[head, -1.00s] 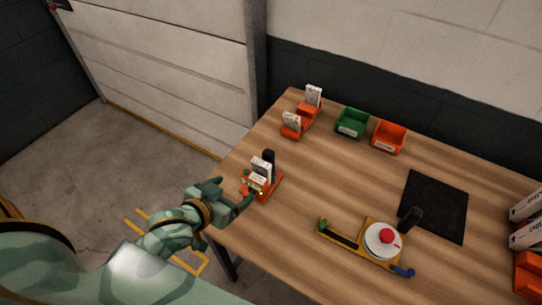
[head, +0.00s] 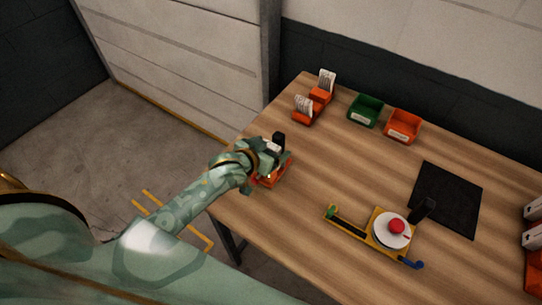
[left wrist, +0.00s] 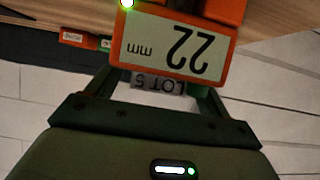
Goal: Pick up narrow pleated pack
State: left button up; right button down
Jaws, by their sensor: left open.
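A white pleated pack (head: 273,147) stands in an orange gauge fixture (head: 272,178) at the table's left edge, mostly hidden by my left gripper (head: 270,166). In the left wrist view the gauge's display (left wrist: 178,50) reads 22 mm, upside down. A label strip (left wrist: 158,84) marked LOT 5 lies between the open fingers of my left gripper (left wrist: 158,92); I cannot tell whether they touch anything. Two more white packs stand in orange holders at the back left, one farther back (head: 326,79) and one nearer (head: 303,105). Which pack is narrow is unclear. My right gripper is out of view.
A green bin (head: 365,110) and an orange bin (head: 402,127) stand at the back. A black mat (head: 446,197) lies at the right. A yellow fixture with a white disc and red knob (head: 392,231) sits at the front. The table's middle is clear.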

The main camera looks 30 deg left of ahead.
pick_arm(q)
jog(key=shift+w+f, duration=0.25)
jog(key=shift+w, duration=0.1)
jog(key=shift+s+r, duration=0.1)
jog(key=c, duration=1.1)
jog(key=shift+r, duration=0.1)
